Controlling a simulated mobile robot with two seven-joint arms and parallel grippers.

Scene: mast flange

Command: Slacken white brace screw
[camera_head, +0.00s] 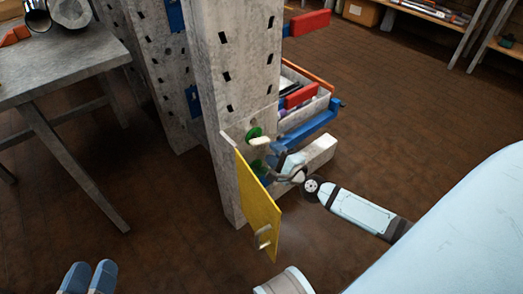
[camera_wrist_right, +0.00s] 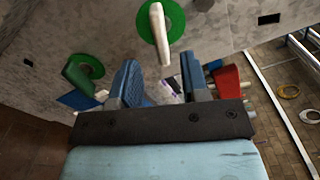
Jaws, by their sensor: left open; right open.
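The white brace screw shows in the head view as a white bar handle (camera_head: 261,141) on a green disc on the grey mast (camera_head: 232,70). In the right wrist view the white handle (camera_wrist_right: 158,32) stands out from its green disc (camera_wrist_right: 176,15), ahead of the fingertips. A second screw with a green handle (camera_wrist_right: 78,80) lies left of the fingers. My right gripper (camera_head: 284,161) is open beside the mast, just below the white handle; its spread fingers (camera_wrist_right: 160,75) show nothing gripped. My left gripper (camera_head: 88,277) is open and empty at the lower left.
A yellow panel (camera_head: 262,210) with a handle stands out from the mast below the screws. A drawer-like bin with a blue edge (camera_head: 310,127) and red parts lies behind my right gripper. A grey table (camera_head: 60,65) stands at left. Brown floor is clear in front.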

